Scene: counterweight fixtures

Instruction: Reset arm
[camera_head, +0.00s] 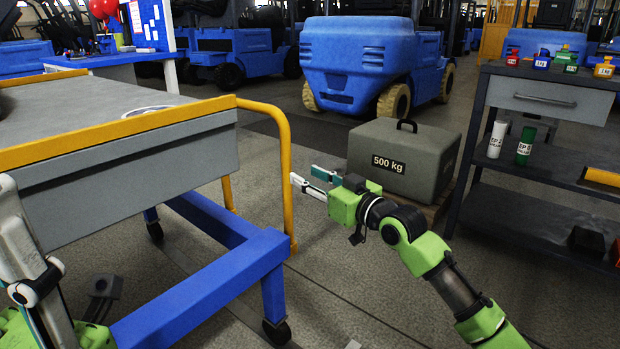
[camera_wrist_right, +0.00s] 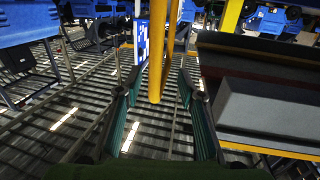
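My right gripper (camera_head: 307,178) reaches in from the lower right and points left, just to the right of the cart's yellow handle (camera_head: 284,160). Its fingers are apart and nothing is held. In the right wrist view the open fingers (camera_wrist_right: 160,88) show on both sides, with a yellow bar (camera_wrist_right: 158,85) in the gap's line of sight; I cannot tell whether it lies between them or beyond. My left gripper (camera_head: 32,262) shows only in part at the lower left edge, beside the cart; its opening cannot be made out.
A grey-topped cart (camera_head: 130,160) with a blue frame fills the left. A grey 500 kg weight (camera_head: 425,165) stands behind my right arm. A dark shelf (camera_head: 540,190) with bottles and small colored weights is at the right. Blue forklifts (camera_head: 345,60) stand behind.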

